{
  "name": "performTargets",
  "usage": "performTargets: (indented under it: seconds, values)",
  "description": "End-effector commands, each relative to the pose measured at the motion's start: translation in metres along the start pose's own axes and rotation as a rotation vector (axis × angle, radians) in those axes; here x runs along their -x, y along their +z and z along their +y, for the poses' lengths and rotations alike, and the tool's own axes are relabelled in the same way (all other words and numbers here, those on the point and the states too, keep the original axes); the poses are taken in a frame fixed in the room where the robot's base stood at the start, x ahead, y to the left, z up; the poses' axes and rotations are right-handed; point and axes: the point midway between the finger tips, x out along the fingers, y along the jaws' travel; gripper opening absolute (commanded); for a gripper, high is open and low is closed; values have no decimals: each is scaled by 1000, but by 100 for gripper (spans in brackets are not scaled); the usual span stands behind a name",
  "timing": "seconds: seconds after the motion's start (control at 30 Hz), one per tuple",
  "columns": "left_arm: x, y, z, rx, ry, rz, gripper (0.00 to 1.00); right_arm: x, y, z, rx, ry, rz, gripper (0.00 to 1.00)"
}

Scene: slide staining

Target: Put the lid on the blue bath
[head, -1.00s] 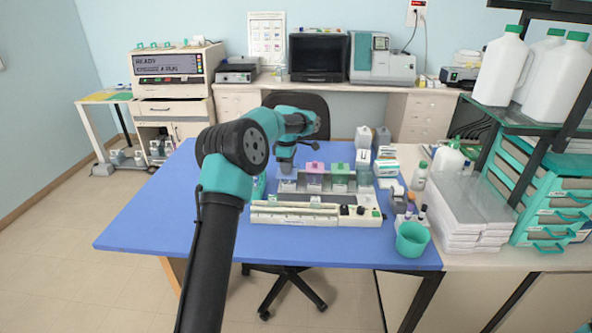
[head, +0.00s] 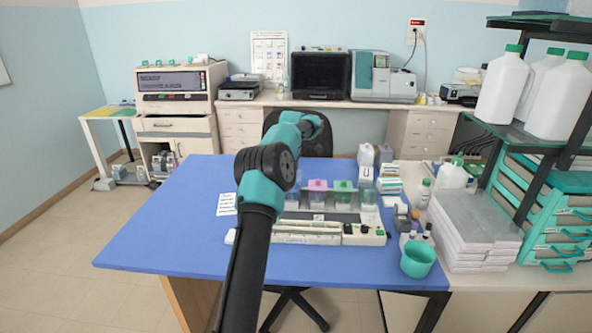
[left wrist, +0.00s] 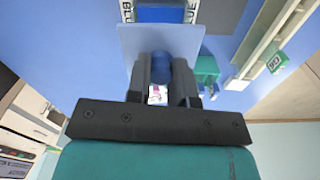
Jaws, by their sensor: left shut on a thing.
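In the left wrist view my left gripper (left wrist: 162,78) is shut on the dark blue knob (left wrist: 161,66) of a pale, see-through square lid (left wrist: 132,42). Just past the lid's far edge is a dark blue thing (left wrist: 160,14) with white edges, apparently the blue bath. I cannot tell the gap between lid and bath. In the head view my arm hides the left gripper and lid; a bluish-grey bath (head: 291,202) shows partly at the left of the row, right of my arm. My right gripper is not in view.
A pink-lidded bath (head: 317,190) and a green-lidded bath (head: 343,191) stand in the row, with a clear one (head: 366,195) at its right. A teal cup (head: 418,260) stands at the table's front right. The left of the blue table (head: 165,225) is mostly clear.

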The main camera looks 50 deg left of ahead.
Motion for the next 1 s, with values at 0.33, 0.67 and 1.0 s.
performTargets:
  seconds: [0.33,0.67,1.0]
  values:
    - [-8,0,0,0,-1,0,0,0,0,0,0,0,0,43]
    - [-26,0,0,0,-1,0,0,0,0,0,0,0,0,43]
    - [-40,0,0,0,-1,0,0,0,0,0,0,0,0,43]
